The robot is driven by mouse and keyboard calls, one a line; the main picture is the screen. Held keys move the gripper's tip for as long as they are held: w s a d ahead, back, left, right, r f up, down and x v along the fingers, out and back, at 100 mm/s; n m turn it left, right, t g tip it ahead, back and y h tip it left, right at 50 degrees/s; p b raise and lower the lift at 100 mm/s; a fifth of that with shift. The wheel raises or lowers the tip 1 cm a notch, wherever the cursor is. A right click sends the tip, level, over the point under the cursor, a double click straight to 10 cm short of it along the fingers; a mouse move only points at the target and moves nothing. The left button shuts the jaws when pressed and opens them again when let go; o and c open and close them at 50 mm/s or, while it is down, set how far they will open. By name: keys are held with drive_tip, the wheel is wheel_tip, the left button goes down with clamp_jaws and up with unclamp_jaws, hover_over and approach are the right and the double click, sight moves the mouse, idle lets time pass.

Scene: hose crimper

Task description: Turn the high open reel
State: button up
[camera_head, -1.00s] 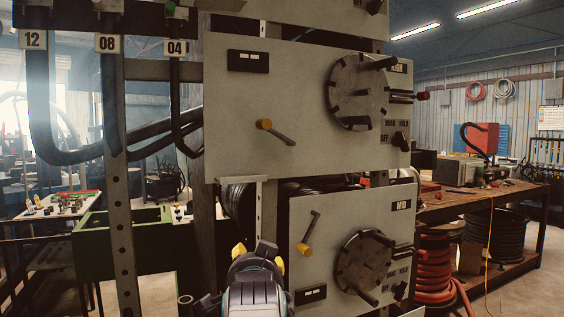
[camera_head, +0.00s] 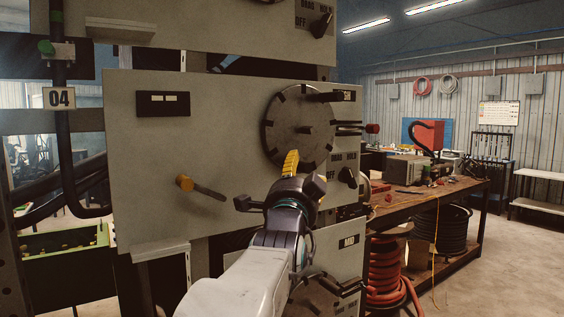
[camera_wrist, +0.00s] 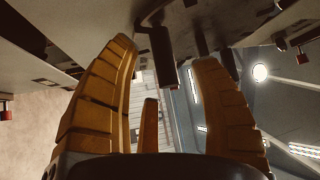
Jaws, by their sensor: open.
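A dark round reel disc (camera_head: 290,125) with notches on its rim and a central hub sits on the grey middle panel (camera_head: 225,120). A short dark handle (camera_head: 325,97) sticks out near its upper right. My gripper (camera_head: 290,163) is raised in front of the disc's lower edge and hides part of it; contact cannot be told. In the wrist view the two yellow fingers (camera_wrist: 160,85) are apart, with nothing held between them. A dark cylindrical handle (camera_wrist: 161,57) appears ahead, between the fingertips. A yellow-tipped lever (camera_head: 200,188) is on the same panel, left of the gripper.
A DRAG/HOLD/OFF knob (camera_head: 347,177) and dark prongs (camera_head: 348,127) lie right of the disc. A lower panel marked MID (camera_head: 350,243) is partly hidden by my arm. Another panel (camera_head: 225,30) is above. A workbench (camera_head: 420,200) stands right, with open floor beyond.

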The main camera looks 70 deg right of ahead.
sight(301, 169)
drive_tip(key=shift+p+x, duration=0.65)
drive_tip(key=shift+x, duration=1.15)
drive_tip(key=shift+o, duration=0.2)
drive_tip(key=shift+a, duration=0.1)
clamp_jaws()
